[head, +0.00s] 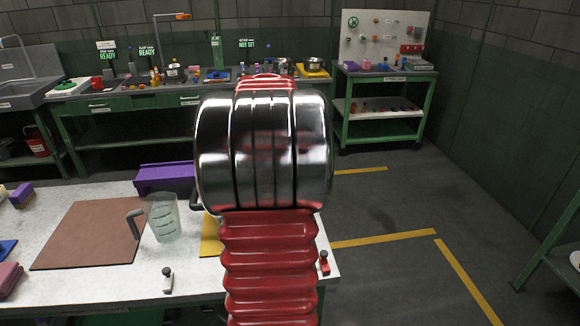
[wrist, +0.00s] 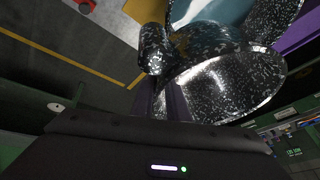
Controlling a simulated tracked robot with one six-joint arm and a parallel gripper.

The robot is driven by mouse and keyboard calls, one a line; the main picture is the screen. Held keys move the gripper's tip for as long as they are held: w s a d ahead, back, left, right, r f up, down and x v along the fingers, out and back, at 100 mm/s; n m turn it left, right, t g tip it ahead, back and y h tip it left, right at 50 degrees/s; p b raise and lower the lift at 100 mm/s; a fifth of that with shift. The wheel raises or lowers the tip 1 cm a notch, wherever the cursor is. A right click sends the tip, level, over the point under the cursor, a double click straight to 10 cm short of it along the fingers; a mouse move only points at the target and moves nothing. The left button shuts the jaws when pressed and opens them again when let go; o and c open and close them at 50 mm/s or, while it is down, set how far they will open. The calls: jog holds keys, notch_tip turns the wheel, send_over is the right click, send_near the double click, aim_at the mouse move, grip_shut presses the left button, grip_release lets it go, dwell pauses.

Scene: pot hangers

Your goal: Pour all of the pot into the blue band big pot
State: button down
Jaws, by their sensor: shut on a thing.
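In the wrist view a dark speckled pot (wrist: 225,82) is close in front of my gripper (wrist: 168,98), whose fingers are shut on it, seemingly at its handle. It looks tilted. Another speckled rounded surface (wrist: 268,22) and a teal area (wrist: 205,10) lie just beyond it; I cannot tell whether these belong to a second pot. No blue band shows clearly. In the head view my arm's metal joint and red sleeve hide my gripper and the held pot.
The white worktable (head: 100,290) carries a brown mat (head: 95,235), a clear jug (head: 165,220) with a dark handle, a purple bin (head: 165,178) and a yellow mat (head: 209,236). A green bench (head: 125,98) with small items stands behind. Floor to the right is clear.

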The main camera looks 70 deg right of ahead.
jog(key=shift+r, duration=0.15)
jog(key=shift+r, duration=2.4)
